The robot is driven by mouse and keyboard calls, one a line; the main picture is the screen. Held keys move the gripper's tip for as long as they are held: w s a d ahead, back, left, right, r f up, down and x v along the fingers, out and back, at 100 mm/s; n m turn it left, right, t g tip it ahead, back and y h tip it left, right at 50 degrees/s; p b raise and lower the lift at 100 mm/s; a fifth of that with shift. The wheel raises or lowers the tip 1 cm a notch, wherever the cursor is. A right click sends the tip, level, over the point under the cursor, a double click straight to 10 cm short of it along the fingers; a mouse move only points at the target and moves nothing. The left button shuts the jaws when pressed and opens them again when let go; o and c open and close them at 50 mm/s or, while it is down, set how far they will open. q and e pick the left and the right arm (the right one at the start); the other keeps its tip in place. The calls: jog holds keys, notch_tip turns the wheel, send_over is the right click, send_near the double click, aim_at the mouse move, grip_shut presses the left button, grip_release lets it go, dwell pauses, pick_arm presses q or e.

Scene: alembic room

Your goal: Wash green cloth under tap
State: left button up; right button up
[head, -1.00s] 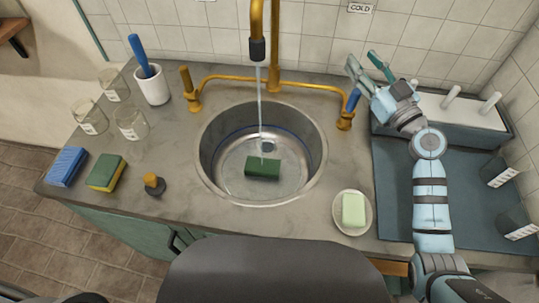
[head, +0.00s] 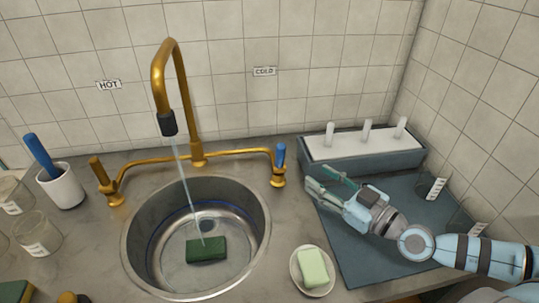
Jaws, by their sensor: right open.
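The green cloth (head: 207,250), a dark green folded block, lies in the round steel sink (head: 128,262). A thin stream of water (head: 188,195) runs from the brass tap (head: 160,75) and lands on or right beside the cloth. The tap has a cold handle (head: 281,154) with a blue lever and a hot handle (head: 97,168) with a brass lever. My right gripper (head: 318,180) is open and empty, right of the cold handle and apart from it, over the dark mat. My left gripper is out of view.
A pale green soap bar (head: 313,268) sits on a white dish (head: 293,272) right of the sink. A dark mat (head: 365,265) and a rack with white pegs (head: 360,150) stand at right. A white cup (head: 66,187) with a blue-handled tool and glass jars (head: 36,235) stand at left.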

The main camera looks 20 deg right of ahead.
aim_at(284, 155)
jog(key=p+x, duration=0.1)
jog(key=x, duration=0.3)
jog(key=p+x, duration=0.1)
jog(key=x, duration=0.4)
jog(key=p+x, duration=0.1)
jog(key=x, duration=0.4)
jog(key=shift+s+a+r+p, duration=0.15)
jog(key=shift+a+r+p, duration=0.1)
jog(key=shift+r+p, duration=0.05)
grip_shut()
